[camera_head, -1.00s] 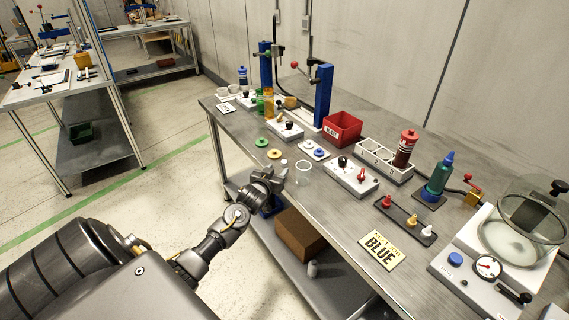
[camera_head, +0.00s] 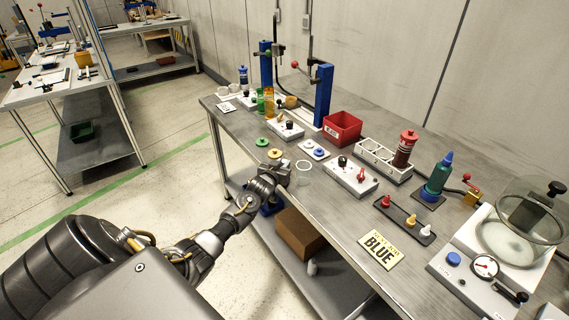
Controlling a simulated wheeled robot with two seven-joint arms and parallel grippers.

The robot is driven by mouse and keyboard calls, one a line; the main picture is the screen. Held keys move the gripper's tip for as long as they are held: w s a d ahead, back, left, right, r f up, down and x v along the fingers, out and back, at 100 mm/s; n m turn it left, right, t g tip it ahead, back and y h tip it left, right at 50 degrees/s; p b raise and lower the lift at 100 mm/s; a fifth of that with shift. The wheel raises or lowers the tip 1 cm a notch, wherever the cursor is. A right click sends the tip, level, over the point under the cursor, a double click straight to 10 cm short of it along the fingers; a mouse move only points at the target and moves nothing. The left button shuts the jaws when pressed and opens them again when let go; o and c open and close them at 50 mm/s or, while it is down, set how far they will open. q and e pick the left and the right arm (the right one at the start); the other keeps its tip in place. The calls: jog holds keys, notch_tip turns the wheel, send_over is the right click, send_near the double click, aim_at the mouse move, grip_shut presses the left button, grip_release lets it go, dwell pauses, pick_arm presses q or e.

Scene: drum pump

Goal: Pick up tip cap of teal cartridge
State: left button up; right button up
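The teal cartridge (camera_head: 437,180) stands upright in a blue holder on a small dark plate on the right part of the workbench. Its blue tip cap (camera_head: 448,158) is on top, pointing up. My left gripper (camera_head: 285,168) is at the bench's front edge, well to the left of the cartridge and apart from it. Its fingers are small and partly hidden by its own body, so I cannot tell whether they are open. My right gripper is out of view.
A clear cup (camera_head: 304,173) stands close to the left gripper. Between it and the cartridge are a white switch box (camera_head: 350,177), a dark tray (camera_head: 404,220) with red, yellow and white tips, and a white rack (camera_head: 384,160) holding a dark red cartridge (camera_head: 404,150). A "BLUE" card (camera_head: 380,251) lies in front.

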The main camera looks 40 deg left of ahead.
pick_arm(q)
grip_shut()
jog(key=shift+r, duration=0.55)
jog(key=s+d+r+b, duration=0.1)
jog(key=s+d+r, duration=0.1)
jog(key=s+r, duration=1)
jog(key=shift+v, duration=0.95)
jog(key=shift+f, duration=0.15)
